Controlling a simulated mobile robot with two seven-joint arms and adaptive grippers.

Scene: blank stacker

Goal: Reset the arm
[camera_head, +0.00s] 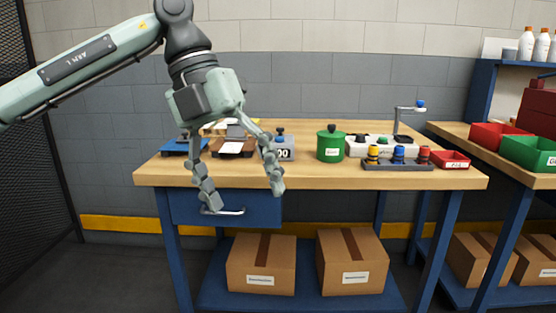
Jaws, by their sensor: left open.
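My left arm comes in from the upper left. My left gripper (243,194) hangs fingers down in front of the near left edge of the workbench (400,178). Its fingers are spread wide, and nothing is between their tips. The gripper partly hides a brown tray (232,149) and the items around it on the bench. My right gripper is not in view.
On the bench stand a grey block with digits (284,152), a green canister (330,145) and a dark rack with coloured knobs (398,163). A small red bin (451,160) is at the right. Cardboard boxes (352,262) sit on the lower shelf.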

